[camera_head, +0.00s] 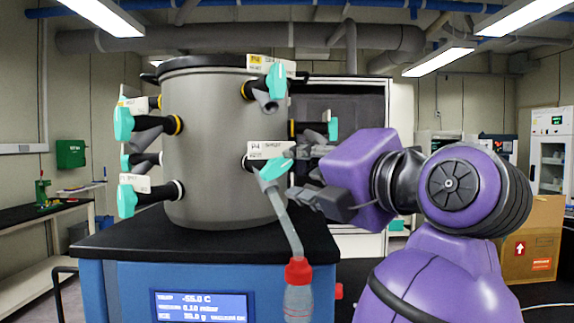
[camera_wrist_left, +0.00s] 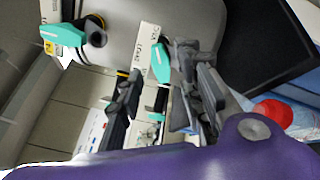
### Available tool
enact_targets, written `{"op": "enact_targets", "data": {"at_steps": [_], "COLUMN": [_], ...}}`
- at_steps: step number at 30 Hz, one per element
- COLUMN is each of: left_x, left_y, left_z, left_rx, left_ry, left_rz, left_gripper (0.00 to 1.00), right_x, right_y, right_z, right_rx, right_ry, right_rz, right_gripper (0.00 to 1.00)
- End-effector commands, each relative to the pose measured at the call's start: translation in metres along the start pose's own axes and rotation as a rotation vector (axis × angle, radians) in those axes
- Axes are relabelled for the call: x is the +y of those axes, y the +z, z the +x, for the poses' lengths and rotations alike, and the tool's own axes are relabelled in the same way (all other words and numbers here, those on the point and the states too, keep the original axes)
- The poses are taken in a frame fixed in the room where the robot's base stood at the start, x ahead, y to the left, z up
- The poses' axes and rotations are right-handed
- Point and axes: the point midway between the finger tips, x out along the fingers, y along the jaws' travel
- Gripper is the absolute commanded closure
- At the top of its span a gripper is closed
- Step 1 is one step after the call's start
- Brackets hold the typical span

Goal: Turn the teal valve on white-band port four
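The teal valve (camera_head: 275,168) sits on the port marked P4 on the lower front of the grey drum (camera_head: 212,150). A white label plate (camera_head: 262,150) is just above it. My left gripper (camera_head: 298,176) is open, its fingers spread just right of the valve, one higher and one lower. In the left wrist view the teal valve handle (camera_wrist_left: 160,60) shows between the spread fingers of the gripper (camera_wrist_left: 157,82); I cannot tell whether either finger touches it. My right gripper is not in view.
Another teal valve (camera_head: 276,80) with a yellow-banded port is above, and several more line the drum's left side. A teal valve (camera_head: 333,129) is behind the gripper. The black top (camera_head: 130,240) of the blue cabinet lies below. A cardboard box (camera_head: 530,240) stands at right.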

Motion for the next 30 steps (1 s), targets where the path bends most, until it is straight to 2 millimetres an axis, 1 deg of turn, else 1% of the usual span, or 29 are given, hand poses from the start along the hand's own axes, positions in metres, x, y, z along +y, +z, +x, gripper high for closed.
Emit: {"op": "enact_targets", "data": {"at_steps": [1,3,9,13,20,23,28,30], "left_x": [0.002,0.002,0.002,0.001,0.001,0.001,0.001,0.001], "left_y": [0.0,0.0,0.0,0.0,0.0,0.0,0.0,0.0], "left_z": [0.009,0.021,0.046,0.053,0.054,0.054,0.054,0.054], "left_rx": [0.002,0.003,0.0,0.001,0.0,0.0,0.0,0.0], "left_ry": [0.001,0.001,0.003,0.002,0.002,0.002,0.002,0.002], "left_rz": [-0.001,0.0,-0.002,-0.002,-0.002,-0.002,-0.002,-0.002], "left_gripper": [0.66,0.66,0.66,0.66,0.66,0.76,0.98,1.0], "right_x": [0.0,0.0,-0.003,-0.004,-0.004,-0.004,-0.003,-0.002], "right_y": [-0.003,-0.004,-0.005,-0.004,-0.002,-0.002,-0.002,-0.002], "right_z": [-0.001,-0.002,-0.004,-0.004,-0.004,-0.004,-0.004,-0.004], "right_rx": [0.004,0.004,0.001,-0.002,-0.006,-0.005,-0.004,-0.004], "right_ry": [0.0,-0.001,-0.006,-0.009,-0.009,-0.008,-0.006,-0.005], "right_rz": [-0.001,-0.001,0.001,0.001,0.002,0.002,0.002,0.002], "right_gripper": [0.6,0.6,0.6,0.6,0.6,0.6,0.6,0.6]}}
